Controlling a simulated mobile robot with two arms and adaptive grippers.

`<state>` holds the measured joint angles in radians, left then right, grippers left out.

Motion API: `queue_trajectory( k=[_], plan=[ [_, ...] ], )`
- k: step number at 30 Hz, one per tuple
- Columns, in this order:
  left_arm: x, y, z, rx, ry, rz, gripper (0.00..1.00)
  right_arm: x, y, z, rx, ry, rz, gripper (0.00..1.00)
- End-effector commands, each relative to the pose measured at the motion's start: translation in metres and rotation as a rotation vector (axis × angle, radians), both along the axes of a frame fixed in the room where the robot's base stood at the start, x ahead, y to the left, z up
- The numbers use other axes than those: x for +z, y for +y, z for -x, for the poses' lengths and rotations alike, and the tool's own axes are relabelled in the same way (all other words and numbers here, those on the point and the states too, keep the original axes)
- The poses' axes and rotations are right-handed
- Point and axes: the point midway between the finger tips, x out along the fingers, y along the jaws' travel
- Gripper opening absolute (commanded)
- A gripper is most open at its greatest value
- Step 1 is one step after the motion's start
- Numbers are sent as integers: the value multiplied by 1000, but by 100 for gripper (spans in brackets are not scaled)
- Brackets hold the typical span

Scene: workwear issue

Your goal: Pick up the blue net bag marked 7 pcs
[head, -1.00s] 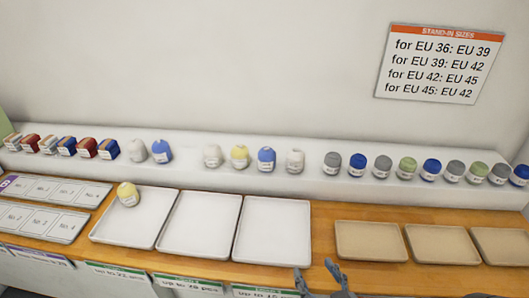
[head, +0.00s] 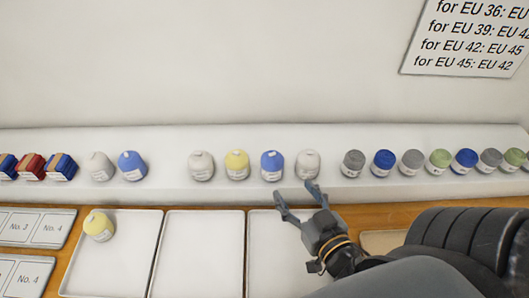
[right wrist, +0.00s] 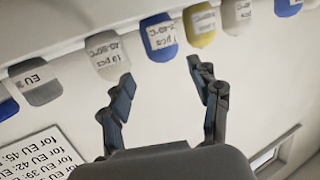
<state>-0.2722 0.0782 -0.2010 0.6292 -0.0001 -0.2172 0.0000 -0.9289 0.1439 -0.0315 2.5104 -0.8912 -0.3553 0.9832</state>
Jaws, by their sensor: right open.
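Two blue net bags stand on the white shelf among pale and yellow ones. One blue bag (head: 272,165) is in the middle group, between a yellow bag (head: 237,165) and a white bag (head: 308,164). The other blue bag (head: 131,166) stands further left. The middle blue bag also shows in the right wrist view (right wrist: 158,33), upside down; its label ends in "pcs", but I cannot read the number surely. My right gripper (head: 296,191) is open and empty, in front of the shelf, just short of the middle blue and white bags. My left gripper is out of view.
A white tray (head: 198,285) and others stand on the wooden counter below the shelf; one at left holds a yellow bag (head: 98,226). Grey, blue and green bags line the shelf at right. Close neighbours flank the middle blue bag. A sign (head: 468,45) hangs above.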

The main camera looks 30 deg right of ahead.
Motion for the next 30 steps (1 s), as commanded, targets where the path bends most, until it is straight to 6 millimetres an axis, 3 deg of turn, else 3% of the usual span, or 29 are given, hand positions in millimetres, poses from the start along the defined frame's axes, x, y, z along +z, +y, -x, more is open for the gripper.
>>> queue_trajectory(
  k=[7,10,14,21,30],
  plan=[
    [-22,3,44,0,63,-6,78,-9,-4,-36,7,-7,6,62],
    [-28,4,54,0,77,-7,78,-12,-7,-52,6,-5,6,62],
    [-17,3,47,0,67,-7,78,-12,-10,-69,4,-1,6,62],
    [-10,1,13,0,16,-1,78,-17,-12,-83,2,1,3,62],
    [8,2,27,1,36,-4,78,-25,-17,-122,3,2,4,62]
  ],
)
